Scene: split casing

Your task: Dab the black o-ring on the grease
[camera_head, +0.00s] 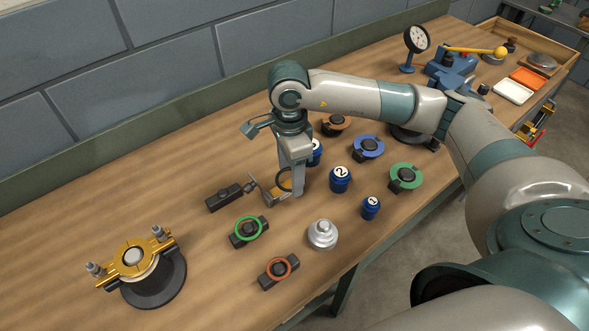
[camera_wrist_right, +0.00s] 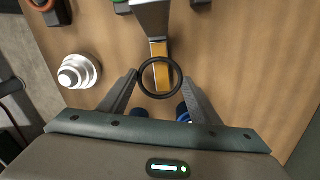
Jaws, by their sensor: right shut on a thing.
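The black o-ring (camera_wrist_right: 141,78) stands out as a thin dark ring between the fingertips of my right gripper (camera_wrist_right: 160,80) in the right wrist view. In the head view the o-ring (camera_head: 279,178) shows at the lower end of my right gripper (camera_head: 288,190), which points down and is shut on it. Behind the ring in the wrist view lies an amber strip (camera_wrist_right: 158,50) with a grey metal wedge (camera_wrist_right: 152,18) beyond it. The strip may be the grease, but I cannot tell for sure. Whether the ring touches it is unclear. My left gripper is not in view.
Dark holders with a green ring (camera_head: 240,237) and an orange-red ring (camera_head: 270,277) stand in front. A silver stepped part (camera_head: 322,236) stands close to the right. Blue numbered jars (camera_head: 340,180) stand beyond. A gold clamped casing (camera_head: 140,256) stands at the left.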

